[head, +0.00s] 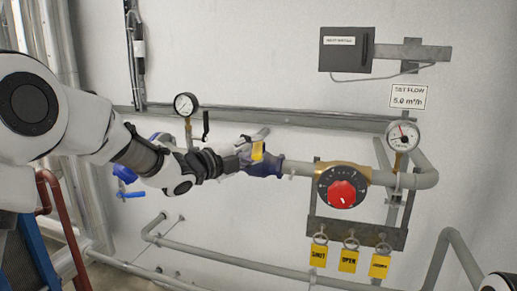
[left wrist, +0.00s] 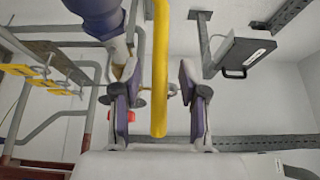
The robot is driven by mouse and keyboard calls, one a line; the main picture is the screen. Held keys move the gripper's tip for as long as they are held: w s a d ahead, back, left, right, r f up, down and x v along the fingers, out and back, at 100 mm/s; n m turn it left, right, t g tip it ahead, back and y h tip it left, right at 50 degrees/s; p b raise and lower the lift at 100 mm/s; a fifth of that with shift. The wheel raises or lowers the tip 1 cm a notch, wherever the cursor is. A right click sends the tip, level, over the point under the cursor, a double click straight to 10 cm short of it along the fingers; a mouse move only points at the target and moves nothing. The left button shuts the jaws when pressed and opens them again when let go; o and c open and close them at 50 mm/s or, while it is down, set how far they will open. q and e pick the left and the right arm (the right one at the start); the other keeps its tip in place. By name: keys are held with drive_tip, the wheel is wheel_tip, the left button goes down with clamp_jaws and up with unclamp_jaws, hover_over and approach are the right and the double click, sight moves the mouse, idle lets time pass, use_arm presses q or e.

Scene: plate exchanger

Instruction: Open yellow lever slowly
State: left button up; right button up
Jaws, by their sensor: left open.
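The yellow lever (left wrist: 160,65) runs lengthwise through the left wrist view, between the two fingers of my left gripper (left wrist: 158,88). The fingers stand apart, with a visible gap on each side of the lever. In the head view, my left gripper (head: 245,155) is at the purple valve body (head: 265,168) on the grey pipe. Only a small yellow piece of the lever (head: 258,151) shows there; the arm and gripper hide much around it. My right gripper is not in view.
A red knob (head: 342,194) on a brass valve sits right of the lever. Gauges (head: 403,136) (head: 186,104) stand on the pipes. Yellow tags (head: 348,261) hang below the knob. A dark box (head: 346,50) is on the wall above. A blue-handled valve (head: 126,175) is left.

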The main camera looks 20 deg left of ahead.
use_arm(q)
drive_tip(key=v, duration=1)
drive_tip(key=shift+d, duration=0.1)
